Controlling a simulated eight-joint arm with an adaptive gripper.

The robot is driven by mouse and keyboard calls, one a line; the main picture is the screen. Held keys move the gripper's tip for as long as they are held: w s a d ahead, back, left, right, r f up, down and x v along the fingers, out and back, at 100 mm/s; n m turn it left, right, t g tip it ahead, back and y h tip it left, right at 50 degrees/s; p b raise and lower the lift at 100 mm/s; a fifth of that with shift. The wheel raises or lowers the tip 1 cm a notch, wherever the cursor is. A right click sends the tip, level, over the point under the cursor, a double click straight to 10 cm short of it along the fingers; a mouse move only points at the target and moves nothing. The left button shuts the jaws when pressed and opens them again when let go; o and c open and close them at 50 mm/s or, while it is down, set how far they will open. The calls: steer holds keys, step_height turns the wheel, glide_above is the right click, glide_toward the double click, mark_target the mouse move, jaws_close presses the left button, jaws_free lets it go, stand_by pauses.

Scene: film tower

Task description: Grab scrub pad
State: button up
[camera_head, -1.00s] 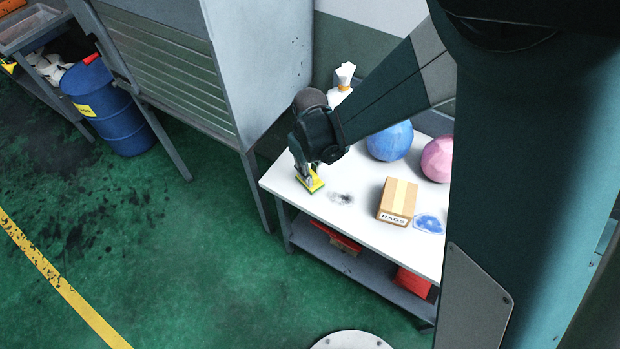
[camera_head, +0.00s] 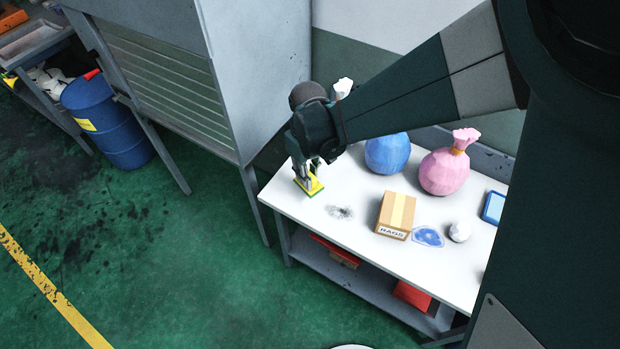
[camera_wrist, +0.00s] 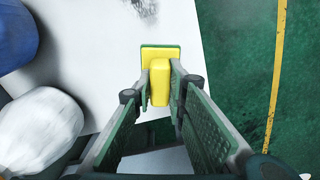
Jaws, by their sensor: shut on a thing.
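The scrub pad (camera_head: 313,186) has a yellow and green base with a yellow raised handle block. It is at the left end of the white table (camera_head: 287,205). In the wrist view the pad (camera_wrist: 160,75) sits between my gripper's two fingers. My gripper (camera_head: 306,175) is shut on its yellow block, with a finger on each side. I cannot tell whether the pad's base touches the table top or is slightly above it.
A dark smudge (camera_head: 340,212) lies near the pad. A grey cabinet (camera_head: 262,75) is left.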

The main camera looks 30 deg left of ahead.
steer(key=shift+r, duration=1.7)
